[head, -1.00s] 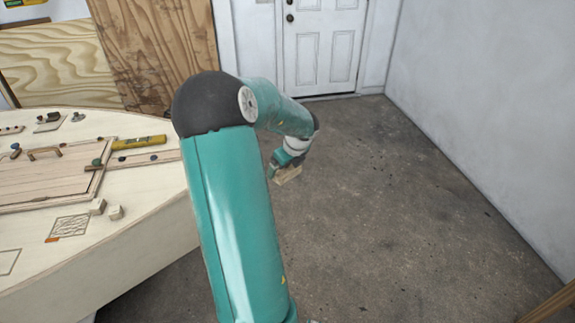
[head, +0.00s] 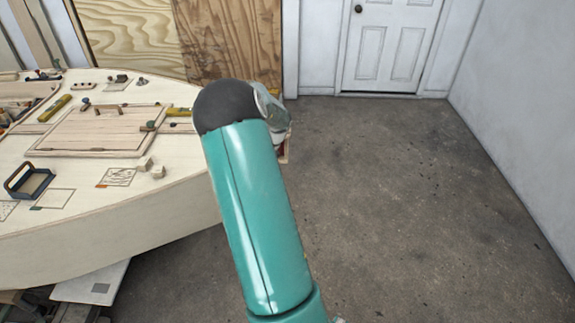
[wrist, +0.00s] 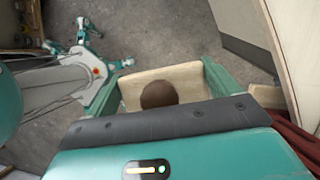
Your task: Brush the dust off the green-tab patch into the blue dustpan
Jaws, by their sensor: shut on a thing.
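The blue dustpan (head: 29,182), dark blue with a raised handle, sits on the pale plywood hull (head: 170,209) at the left of the head view. Right of it is an outlined square patch (head: 54,199) with a small tab at its lower left that looks green; I cannot make out dust on it. My gripper (wrist: 160,88) is shut on a pale wooden block with a round brown knob, seemingly the brush (wrist: 183,74). Its bristles are hidden. In the head view my upper arm hides the gripper, off the hull's right end.
A speckled patch with an orange tab (head: 117,177) and small wooden blocks (head: 145,164) lie on the hull. A hatch panel (head: 100,130) with a handle is behind them. Another speckled patch (head: 8,210) is at the left edge. Open concrete floor (head: 400,200) lies right.

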